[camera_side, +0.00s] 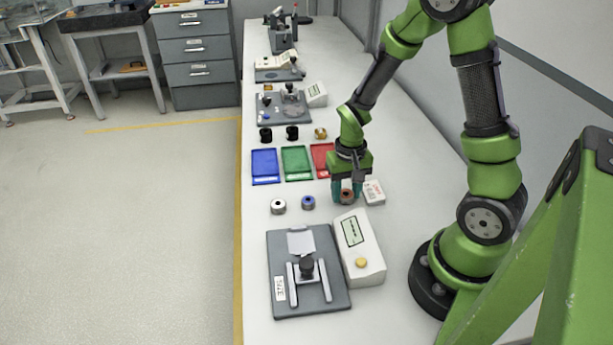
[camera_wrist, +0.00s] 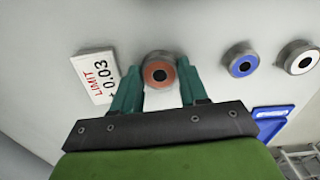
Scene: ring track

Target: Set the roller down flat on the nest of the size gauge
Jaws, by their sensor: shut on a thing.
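My gripper (camera_side: 347,197) has its teal fingers shut on a grey roller with an orange-brown face (camera_side: 347,196). In the wrist view the roller (camera_wrist: 160,70) sits between the fingertips (camera_wrist: 160,84), its ring face and dark bore towards the camera. It is at or just above the bench; I cannot tell whether it touches. The size gauge (camera_side: 283,300) is a grey plate labelled SIZE near the front of the side view, below and left of my gripper. It carries a light forked fixture with a dark cylindrical part (camera_side: 307,265). The nest is not clearly distinguishable.
A blue-faced roller (camera_side: 308,202) and a white-faced roller (camera_side: 278,207) stand left of my gripper. A LIMIT card (camera_side: 374,192) lies close right. A readout box (camera_side: 360,250) stands beside the gauge. Blue (camera_side: 265,166), green (camera_side: 297,162) and red (camera_side: 322,158) trays lie behind.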

